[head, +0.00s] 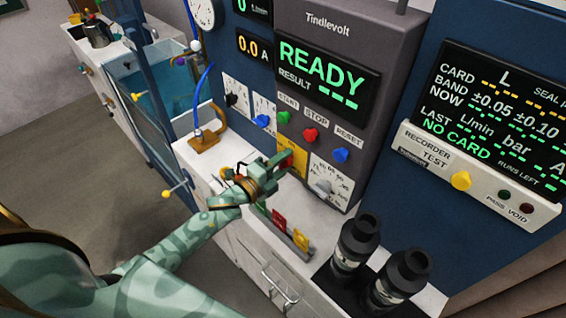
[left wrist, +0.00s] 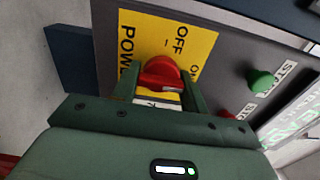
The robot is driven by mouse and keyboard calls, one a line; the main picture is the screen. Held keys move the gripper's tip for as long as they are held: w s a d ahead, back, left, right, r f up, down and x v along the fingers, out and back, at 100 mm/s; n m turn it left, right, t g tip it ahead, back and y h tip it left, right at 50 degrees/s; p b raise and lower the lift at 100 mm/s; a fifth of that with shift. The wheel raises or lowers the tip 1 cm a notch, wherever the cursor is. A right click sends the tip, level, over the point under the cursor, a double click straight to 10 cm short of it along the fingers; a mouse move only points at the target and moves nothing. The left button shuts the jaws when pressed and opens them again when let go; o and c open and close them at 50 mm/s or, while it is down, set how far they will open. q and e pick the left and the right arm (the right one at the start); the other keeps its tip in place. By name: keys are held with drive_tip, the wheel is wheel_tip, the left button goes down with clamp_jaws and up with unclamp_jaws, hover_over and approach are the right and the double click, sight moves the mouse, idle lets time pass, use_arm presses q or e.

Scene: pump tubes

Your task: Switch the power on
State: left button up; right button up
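The red power knob (left wrist: 162,72) sits on a yellow plate (left wrist: 143,40) marked POWER, OFF and ON. My left gripper (left wrist: 160,92) has one finger on each side of the knob, and both appear to touch it. In the head view my left gripper (head: 283,163) is at the yellow plate (head: 296,146) low on the grey console and partly hides the knob. The console display (head: 322,75) is lit and reads READY. My right gripper is not in view.
Two black cylinders (head: 355,245) stand on the counter. A brown clamp (head: 205,140) with a blue tube is at the left.

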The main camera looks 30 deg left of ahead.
use_arm(q)
drive_tip(key=o, duration=0.4)
drive_tip(key=v, duration=1.6)
drive_tip(key=shift+s+f+b, duration=0.1)
drive_tip(key=shift+s+b, duration=0.1)
drive_tip(key=shift+b, duration=0.2)
